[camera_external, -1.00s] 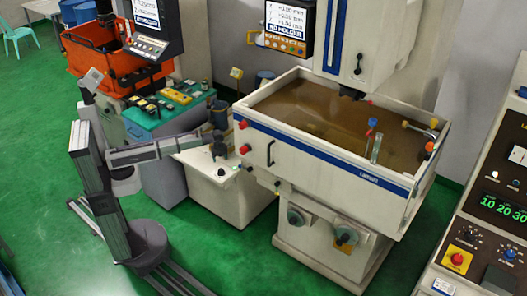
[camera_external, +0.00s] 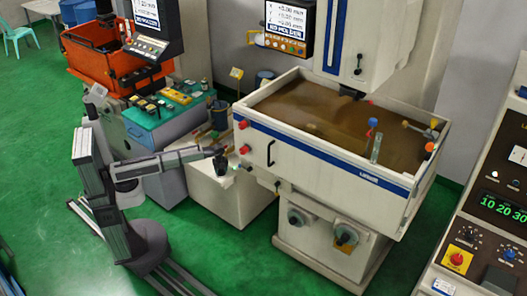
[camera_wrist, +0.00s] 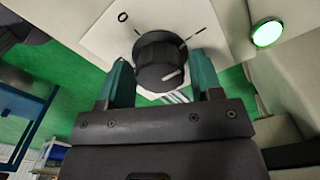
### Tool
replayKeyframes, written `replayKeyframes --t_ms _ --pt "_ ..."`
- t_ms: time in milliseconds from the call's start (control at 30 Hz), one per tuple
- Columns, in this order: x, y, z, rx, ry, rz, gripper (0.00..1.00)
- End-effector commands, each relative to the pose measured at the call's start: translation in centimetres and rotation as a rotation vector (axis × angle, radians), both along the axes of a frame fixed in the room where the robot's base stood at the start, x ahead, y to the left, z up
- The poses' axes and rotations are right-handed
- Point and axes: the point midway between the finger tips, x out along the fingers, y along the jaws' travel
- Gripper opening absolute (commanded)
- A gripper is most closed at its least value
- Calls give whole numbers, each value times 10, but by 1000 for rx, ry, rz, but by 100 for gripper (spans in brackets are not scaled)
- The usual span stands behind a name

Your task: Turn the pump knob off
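The plate carries an "O" at the upper left and short tick lines to the right. My gripper (camera_wrist: 161,72) has its teal fingers apart, one on each side of the knob; whether they touch it is not clear. In the external view my gripper (camera_external: 221,166) is low over the white cabinet's top and hides the knob.
A lit green lamp (camera_wrist: 267,34) sits right of the knob. The white cabinet (camera_external: 225,196) stands between the teal-topped bench (camera_external: 165,110) and the machine tank (camera_external: 330,150). A dark blue cup (camera_external: 220,115) is behind my gripper.

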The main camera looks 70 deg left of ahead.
Motion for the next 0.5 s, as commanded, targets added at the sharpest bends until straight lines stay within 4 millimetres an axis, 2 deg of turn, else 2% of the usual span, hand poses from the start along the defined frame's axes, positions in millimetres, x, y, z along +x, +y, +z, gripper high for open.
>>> replayKeyframes --t_ms 67,367,500 --pt "0 0 0 0 0 0 52" --pt "0 0 0 0 0 0 23" --pt "0 0 0 0 0 3 23"
